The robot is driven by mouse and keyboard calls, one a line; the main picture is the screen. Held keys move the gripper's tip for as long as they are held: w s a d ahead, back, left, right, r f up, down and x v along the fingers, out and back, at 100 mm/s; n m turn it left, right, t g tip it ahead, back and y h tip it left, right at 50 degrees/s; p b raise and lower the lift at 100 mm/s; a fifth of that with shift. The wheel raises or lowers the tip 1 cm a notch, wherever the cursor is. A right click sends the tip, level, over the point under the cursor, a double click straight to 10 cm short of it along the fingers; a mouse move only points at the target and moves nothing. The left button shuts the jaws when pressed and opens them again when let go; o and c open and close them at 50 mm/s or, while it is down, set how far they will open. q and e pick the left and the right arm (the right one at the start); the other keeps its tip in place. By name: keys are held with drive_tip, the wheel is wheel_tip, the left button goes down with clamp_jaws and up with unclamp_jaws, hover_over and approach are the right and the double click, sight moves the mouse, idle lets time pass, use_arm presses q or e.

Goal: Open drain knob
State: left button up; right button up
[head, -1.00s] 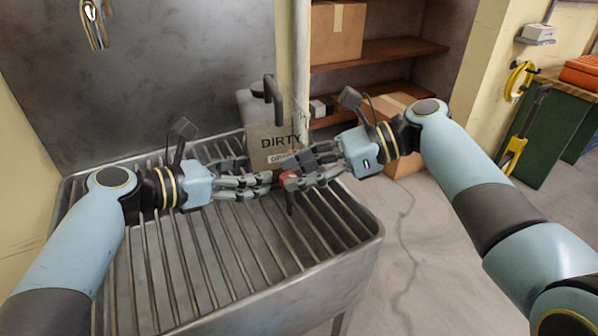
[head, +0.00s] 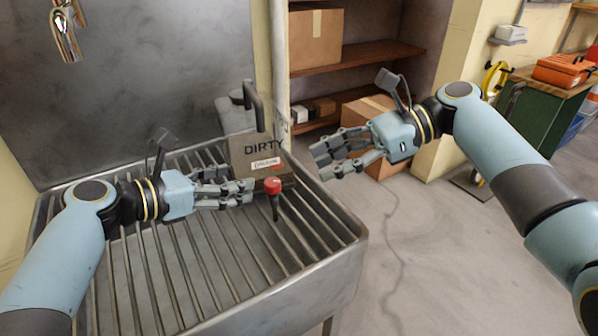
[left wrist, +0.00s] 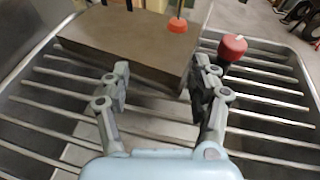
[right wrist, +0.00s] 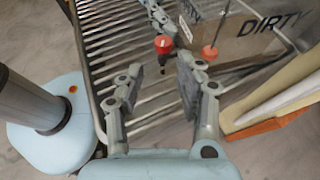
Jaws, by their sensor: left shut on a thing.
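The red drain knob (head: 273,186) stands on a dark stem above the slatted metal rack. It also shows in the left wrist view (left wrist: 232,46) and the right wrist view (right wrist: 163,43). My left gripper (head: 248,190) is just left of the knob, which lies outside its fingers. It appears shut on the brown box (head: 243,147) marked DIRTY; the exact contact is unclear. My right gripper (head: 318,162) is open and empty, right of the knob and apart from it. A smaller orange-red piece on a thin rod (left wrist: 178,25) shows by the box.
The metal rack (head: 215,290) has a raised rim. A pale yellow post (head: 279,60) stands behind it, with wooden shelves (head: 360,58) and cardboard boxes beyond.

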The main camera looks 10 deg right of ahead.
use_arm(q)
drive_tip(key=shift+c, duration=0.2)
use_arm(e)
drive_tip(key=shift+v, duration=1.7)
